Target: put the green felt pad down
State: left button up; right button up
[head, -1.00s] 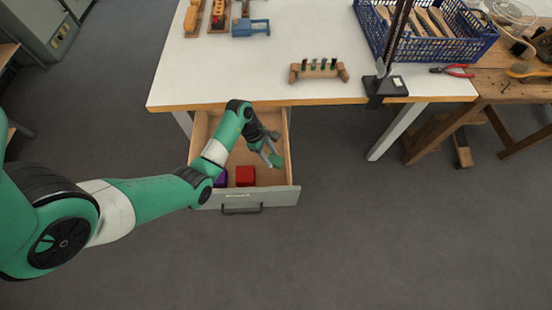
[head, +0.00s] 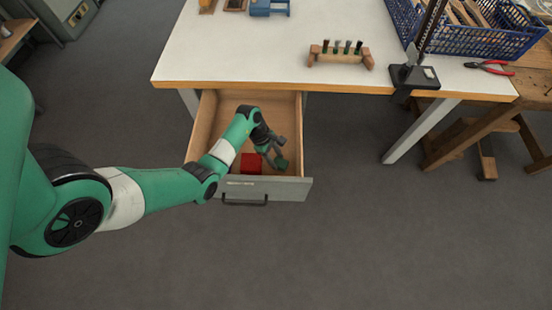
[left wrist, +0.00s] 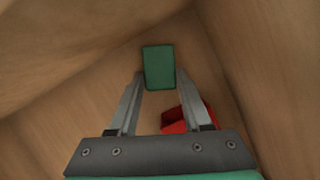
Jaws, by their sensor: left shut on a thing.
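The green felt pad (head: 281,164) is in my left gripper (head: 276,156), inside the open drawer (head: 231,104) under the white table. In the left wrist view the pad (left wrist: 158,67) sits between the two fingertips, which are shut on it. The pad is near the drawer's front right part, to the right of a red block (head: 251,162). The red block also shows in the left wrist view (left wrist: 193,117), partly hidden by the gripper. I cannot tell whether the pad touches the drawer floor. My right gripper is not in view.
The drawer's wooden walls and grey front (head: 292,189) surround my gripper closely. The table (head: 230,50) carries a wooden holder with dark pegs (head: 340,57), a black stand (head: 414,76) and a blue crate (head: 480,44). The drawer's back part is clear.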

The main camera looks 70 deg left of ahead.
aim_at(276, 163)
pick_arm(q)
notch_tip(276, 163, down, 3)
jog(key=shift+f+b, duration=0.15)
jog(key=shift+b, duration=0.65)
jog(key=o, duration=1.2)
